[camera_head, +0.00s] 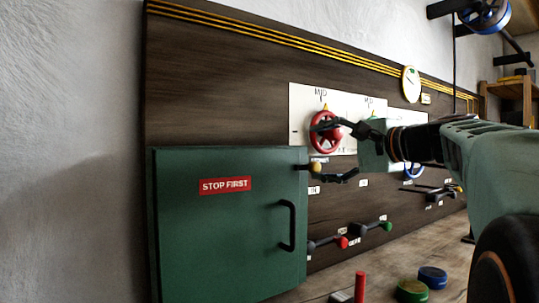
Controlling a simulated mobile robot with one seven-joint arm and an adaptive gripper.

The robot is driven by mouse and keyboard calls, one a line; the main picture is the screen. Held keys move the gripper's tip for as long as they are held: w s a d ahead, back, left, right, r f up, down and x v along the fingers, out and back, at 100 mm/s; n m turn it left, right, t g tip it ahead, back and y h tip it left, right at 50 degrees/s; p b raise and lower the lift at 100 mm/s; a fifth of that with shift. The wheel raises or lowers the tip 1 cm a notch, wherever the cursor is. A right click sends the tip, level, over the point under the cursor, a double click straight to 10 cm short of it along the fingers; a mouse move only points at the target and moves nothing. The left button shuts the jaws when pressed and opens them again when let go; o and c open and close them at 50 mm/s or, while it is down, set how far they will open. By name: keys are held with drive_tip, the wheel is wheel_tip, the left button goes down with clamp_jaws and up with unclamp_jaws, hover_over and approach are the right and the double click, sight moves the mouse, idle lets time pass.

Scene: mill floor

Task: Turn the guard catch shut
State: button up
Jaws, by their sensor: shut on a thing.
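The green guard door (225,262) stands at the left of the dark panel, with a red "STOP FIRST" label and a black handle. The guard catch (316,167) is a small yellow knob on a dark stub at the door's upper right edge. My gripper (316,151) reaches in from the right with its dark fingers one above the other. The lower finger lies just under the knob; the upper one crosses in front of the red handwheel (325,145). My gripper is shut on the catch, though the contact itself is hard to make out.
Levers with a red knob (341,242) and a green knob (386,226) project below. A blue wheel (413,170) is partly behind my arm. A red peg (360,287), a green button (412,291) and a blue button (433,277) stand on the bench.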

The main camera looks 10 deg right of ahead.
drive_tip(key=shift+t, duration=0.4)
drive_tip(key=s+r, duration=0.2)
drive_tip(key=s+d+r, duration=0.1)
drive_tip(key=s+r, duration=0.1)
drive_tip(key=shift+s+d, duration=0.1)
drive_tip(key=shift+d, duration=0.1)
drive_tip(key=c, duration=0.3)
drive_tip(key=v, duration=0.3)
drive_tip(key=f+b+v, duration=0.1)
drive_tip(key=v, duration=0.2)
drive_tip(key=shift+s+f, duration=0.15)
drive_tip(key=shift+s, duration=0.15)
drive_tip(key=shift+c, duration=0.2)
drive_tip(key=shift+a, duration=0.1)
drive_tip(key=shift+w, duration=0.1)
